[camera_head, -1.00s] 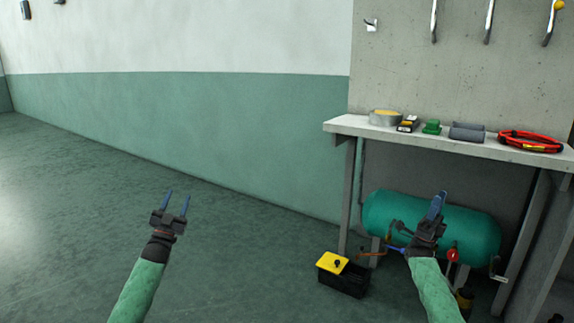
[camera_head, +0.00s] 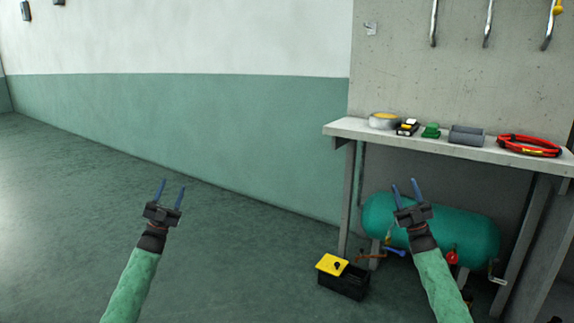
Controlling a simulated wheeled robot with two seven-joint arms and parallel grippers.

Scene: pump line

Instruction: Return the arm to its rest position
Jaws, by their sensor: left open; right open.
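My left gripper (camera_head: 171,194) is open and empty, with its two blue fingers pointing up and apart over bare floor at the left. My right gripper (camera_head: 404,192) is open and empty, with its fingers spread. It shows in front of the left part of the green tank (camera_head: 460,229) and hides part of it. Both arms have green sleeves and come up from the bottom edge of the head view.
A bench (camera_head: 400,141) at the right carries a tin (camera_head: 383,121), small boxes, a grey cylinder (camera_head: 467,136) and a red cable coil (camera_head: 529,146). A black toolbox (camera_head: 344,280) with a yellow lid stands on the floor. The floor (camera_head: 240,240) between my arms is clear.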

